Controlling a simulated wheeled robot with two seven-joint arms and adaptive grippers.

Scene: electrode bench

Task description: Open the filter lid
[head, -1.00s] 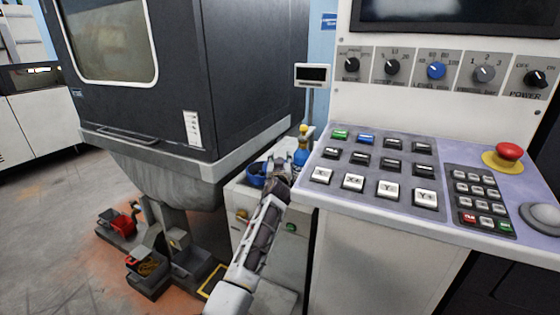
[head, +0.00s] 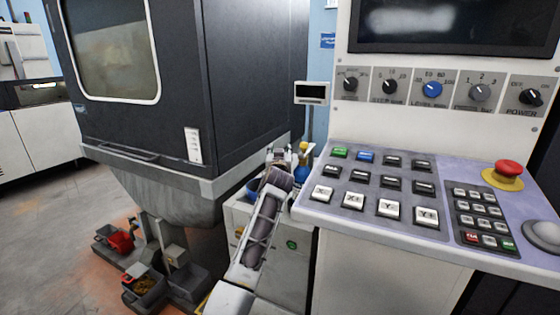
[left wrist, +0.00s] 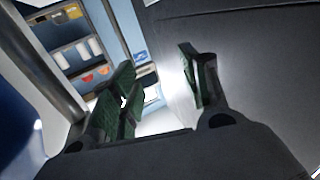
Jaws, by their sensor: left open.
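I cannot clearly make out a filter lid in either view. A small blue fitting with a yellow top (head: 303,147) stands at the back of the white cabinet (head: 292,268), between the dark machine and the control panel; it may be part of the filter. My left gripper (head: 282,155) is beside it, on its left, and partly hides it. In the left wrist view my left gripper (left wrist: 160,88) is open, with nothing between its green-padded fingers. A blurred dark blue surface (left wrist: 18,125) is close at the left edge there. My right gripper is not in view.
The dark machine enclosure (head: 245,85) rises left of my left arm. The control panel (head: 375,205) with keys and a red stop button (head: 508,169) is on the right. A blue bowl-like container (head: 253,188) is partly hidden by my arm. Bins (head: 145,290) stand below left.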

